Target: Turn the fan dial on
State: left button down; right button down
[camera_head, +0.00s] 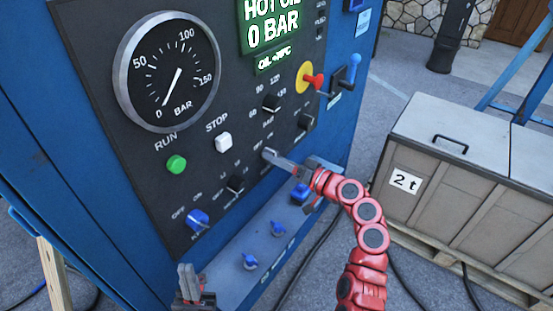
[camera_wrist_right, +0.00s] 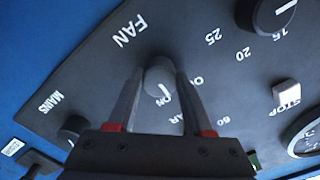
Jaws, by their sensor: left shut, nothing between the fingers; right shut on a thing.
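The fan dial (camera_wrist_right: 158,76) is a grey round knob with a white mark, under the "FAN" lettering in the right wrist view. My right gripper (camera_wrist_right: 158,82) is shut on the dial, one finger on each side. In the head view the right gripper (camera_head: 268,155) reaches the dark panel (camera_head: 125,140) from the right and mostly hides the dial. My left gripper (camera_head: 188,284) is shut and empty, at the bottom of the head view, below the panel.
A crate (camera_head: 455,170) marked "2 t" stands at the right.

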jog(key=m+p, duration=0.1)
jog(key=m, duration=0.4)
jog(key=shift+p, duration=0.35)
jog(key=shift+m, duration=0.4)
jog(key=shift+c, duration=1.5)
grip_release()
jog(key=b+v, duration=0.4)
jog(key=v, duration=1.3)
jog(key=shift+s+d, duration=0.15)
jog(key=shift+d, duration=0.05)
